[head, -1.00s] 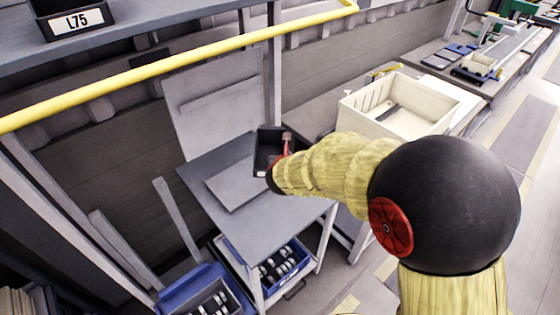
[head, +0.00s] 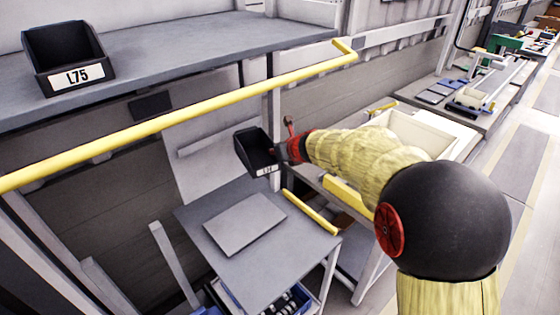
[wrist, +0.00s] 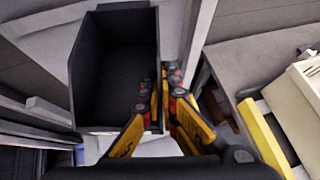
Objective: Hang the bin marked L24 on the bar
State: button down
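A small black open-topped bin (head: 256,152) with a white label hangs in the air in my gripper (head: 284,150). The label is too small to read surely, though it may say L24. In the wrist view the bin (wrist: 112,70) fills the upper left, its inside empty. My gripper (wrist: 163,88) is shut on the bin's right wall, one finger on each side. The yellow bar (head: 180,115) runs across the front of the shelf. The bin is just below and apart from the bar's right half in the head view.
Another black bin marked L75 (head: 68,58) stands on the grey shelf (head: 190,45) above the bar. A grey cart (head: 275,260) with a flat plate stands below my gripper. A cream crate (head: 440,138) stands on a bench to the right.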

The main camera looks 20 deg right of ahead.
jog(key=a+r+n+y, duration=0.2)
jog(key=a+r, duration=0.1)
jog(key=shift+n+g, duration=0.4)
jog(key=shift+w+a+f, duration=0.15)
jog(key=shift+w+a, duration=0.2)
jog(key=shift+w, duration=0.45)
jog(key=shift+w+a+f, duration=0.15)
jog(key=shift+w+a, duration=0.2)
jog(key=shift+w, duration=0.4)
jog(key=shift+w+a+f, duration=0.15)
jog(key=shift+w+a, duration=0.2)
jog(key=shift+w, duration=0.45)
jog(key=shift+w+a+r+p, duration=0.15)
jog(key=shift+w+r+p, duration=0.15)
jog(key=shift+w+p, duration=0.25)
jog(key=shift+a, duration=0.1)
jog(key=shift+w+t+y+b, duration=0.1)
jog(key=shift+t+y+b, duration=0.65)
jog(key=shift+b, duration=4.6)
jog(key=shift+w+r+t+h, duration=0.1)
jog(key=shift+r+t+h, duration=0.05)
jog(key=shift+t+h, duration=0.2)
